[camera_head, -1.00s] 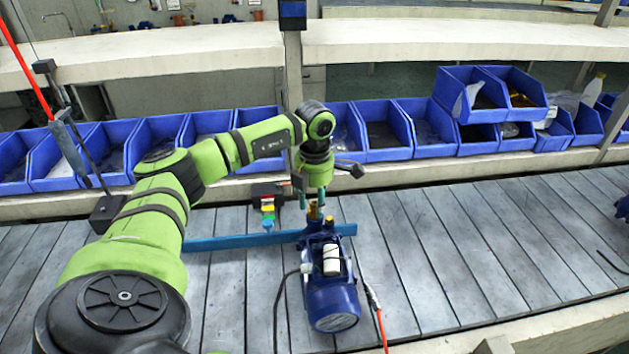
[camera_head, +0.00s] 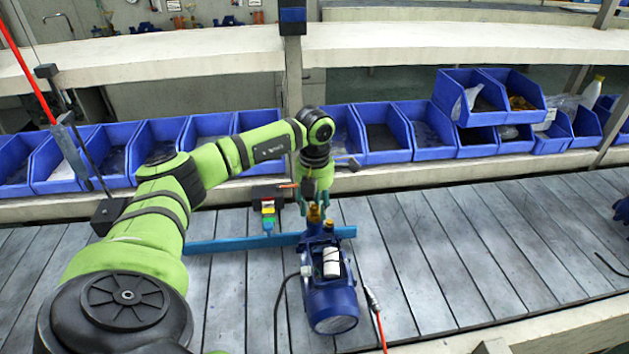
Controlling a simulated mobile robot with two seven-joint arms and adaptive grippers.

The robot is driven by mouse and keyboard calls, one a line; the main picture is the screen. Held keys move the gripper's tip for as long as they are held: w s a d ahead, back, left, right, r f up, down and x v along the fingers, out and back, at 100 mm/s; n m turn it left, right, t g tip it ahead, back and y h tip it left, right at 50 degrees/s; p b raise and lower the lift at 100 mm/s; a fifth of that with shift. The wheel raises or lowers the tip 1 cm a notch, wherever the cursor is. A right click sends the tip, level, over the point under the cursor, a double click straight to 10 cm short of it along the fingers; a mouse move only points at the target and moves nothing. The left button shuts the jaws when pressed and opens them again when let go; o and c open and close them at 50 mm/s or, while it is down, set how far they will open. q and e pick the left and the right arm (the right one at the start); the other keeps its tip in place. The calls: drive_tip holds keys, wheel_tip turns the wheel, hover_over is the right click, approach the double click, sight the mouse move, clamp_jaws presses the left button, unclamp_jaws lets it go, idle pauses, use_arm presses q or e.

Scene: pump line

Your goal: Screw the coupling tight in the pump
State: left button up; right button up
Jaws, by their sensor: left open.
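The blue pump (camera_head: 331,290) stands on the slatted conveyor at the middle of the view. A brass coupling (camera_head: 314,213) sits at its top far end, and a second brass fitting (camera_head: 328,226) is just beside it. My left gripper (camera_head: 316,204) points down with its teal fingers apart, right at the brass coupling. The fingers look to be around the coupling, but I cannot tell if they touch it. How deep the coupling sits in the pump is too small to tell. My right gripper is not in view.
A blue bar (camera_head: 235,243) lies across the conveyor behind the pump. A small device with coloured buttons (camera_head: 267,212) stands left of my gripper. Blue bins (camera_head: 388,137) line the shelf behind.

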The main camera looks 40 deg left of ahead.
use_arm(q)
drive_tip(key=shift+n, duration=1.2)
drive_tip(key=shift+r, duration=0.1)
clamp_jaws()
drive_tip(key=shift+m, duration=1.8)
drive_tip(key=m+b, duration=0.1)
drive_tip(key=m, duration=0.1)
drive_tip(key=shift+m, duration=0.7)
